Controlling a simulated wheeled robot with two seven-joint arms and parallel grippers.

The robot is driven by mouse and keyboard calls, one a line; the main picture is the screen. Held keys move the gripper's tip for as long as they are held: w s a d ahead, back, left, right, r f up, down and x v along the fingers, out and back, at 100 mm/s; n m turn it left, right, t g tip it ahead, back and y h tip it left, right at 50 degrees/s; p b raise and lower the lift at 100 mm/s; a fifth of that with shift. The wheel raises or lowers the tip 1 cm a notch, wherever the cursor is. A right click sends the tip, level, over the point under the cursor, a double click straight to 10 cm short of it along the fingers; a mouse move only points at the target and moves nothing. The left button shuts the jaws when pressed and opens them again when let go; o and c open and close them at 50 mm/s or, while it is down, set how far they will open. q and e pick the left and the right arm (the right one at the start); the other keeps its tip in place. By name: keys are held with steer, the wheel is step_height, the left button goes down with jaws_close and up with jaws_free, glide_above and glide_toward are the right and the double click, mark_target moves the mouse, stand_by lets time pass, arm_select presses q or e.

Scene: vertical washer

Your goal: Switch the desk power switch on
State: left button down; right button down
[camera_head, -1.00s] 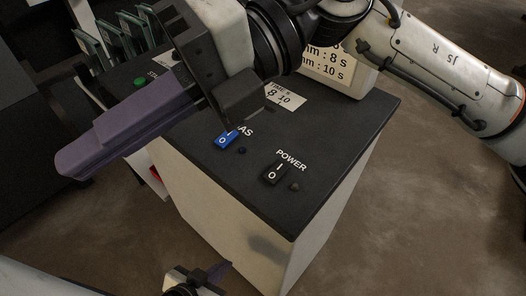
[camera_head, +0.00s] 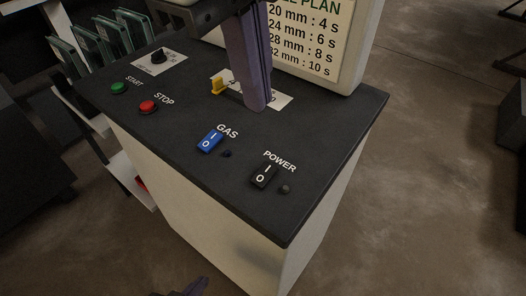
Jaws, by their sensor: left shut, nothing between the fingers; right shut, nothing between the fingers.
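The black power switch (camera_head: 264,175), a rocker marked I and O under the word POWER, is on the dark sloping desk top (camera_head: 200,180) near its front right corner. A small dark lamp (camera_head: 285,189) sits just right of it. My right gripper (camera_head: 257,105) hangs from the top edge with its purple fingers shut and pointing down, behind the switch and apart from it. Its tip overlaps a white label.
The blue gas switch (camera_head: 210,139) is left of the power switch. A green start button (camera_head: 117,88), red stop button (camera_head: 148,106), black knob (camera_head: 158,56) and yellow piece (camera_head: 217,85) are farther back. A timing-plan sign (camera_head: 305,40) stands behind.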

mark_target(269, 168)
steer(key=f, duration=0.4)
steer(key=w+d+f, duration=0.1)
steer(key=f, duration=0.4)
steer(key=w+f, duration=0.1)
steer(key=f, duration=0.3)
steer(key=shift+d+f+p, duration=0.15)
steer(key=shift+f+p, duration=0.1)
steer(key=shift+p, duration=0.05)
steer(key=shift+f, duration=0.2)
